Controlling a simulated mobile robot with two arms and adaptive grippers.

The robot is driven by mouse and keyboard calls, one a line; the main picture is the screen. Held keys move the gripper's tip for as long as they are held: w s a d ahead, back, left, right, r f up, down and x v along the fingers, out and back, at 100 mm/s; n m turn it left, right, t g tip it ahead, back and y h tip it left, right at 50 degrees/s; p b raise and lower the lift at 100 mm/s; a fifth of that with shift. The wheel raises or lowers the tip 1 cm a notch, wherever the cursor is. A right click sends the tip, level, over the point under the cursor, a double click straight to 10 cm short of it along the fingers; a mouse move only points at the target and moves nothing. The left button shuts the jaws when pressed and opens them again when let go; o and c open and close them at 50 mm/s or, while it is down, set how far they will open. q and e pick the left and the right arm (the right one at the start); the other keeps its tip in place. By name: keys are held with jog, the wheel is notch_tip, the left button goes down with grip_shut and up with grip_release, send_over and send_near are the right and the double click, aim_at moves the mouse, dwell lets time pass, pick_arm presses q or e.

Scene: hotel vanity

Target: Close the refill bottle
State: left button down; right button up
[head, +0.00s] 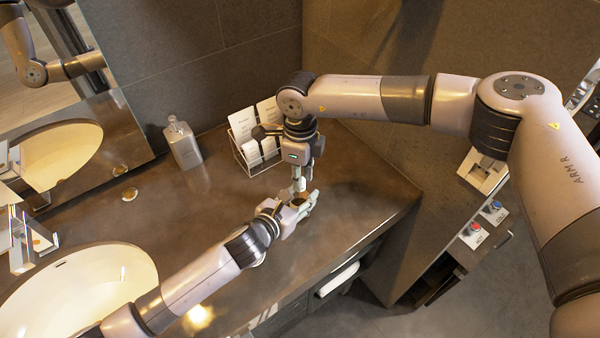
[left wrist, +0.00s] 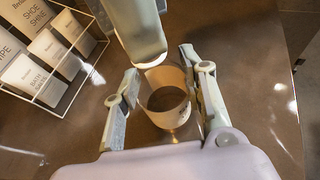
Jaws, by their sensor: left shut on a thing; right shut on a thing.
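The refill bottle (left wrist: 172,117) is a pale, round container. Its wide mouth is uncovered and dark inside in the left wrist view. My left gripper (head: 302,204) is shut on it, one finger on each side, near the counter's front right. My right gripper (head: 298,187) points down just above the bottle. In the left wrist view its pale fingers (left wrist: 148,55) reach in from the top, close to the bottle's far rim. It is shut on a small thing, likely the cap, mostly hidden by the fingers.
A white wire rack (head: 250,160) with printed packets stands behind my grippers. A grey dispenser bottle (head: 183,145) is farther left, and a sink basin (head: 85,285) is at the lower left. The counter's right edge is near, with clear surface (head: 365,190) before it.

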jog(key=shift+f, duration=0.3)
jog(key=m, duration=0.5)
jog(key=shift+m, duration=0.4)
jog(key=m, duration=0.3)
jog(key=shift+m, duration=0.4)
jog(key=m, duration=0.5)
jog(key=shift+m, duration=0.4)
jog(key=m, duration=0.5)
jog(key=shift+m, duration=0.3)
jog(key=m, duration=0.7)
jog(key=shift+m, duration=0.3)
jog(key=m, duration=0.7)
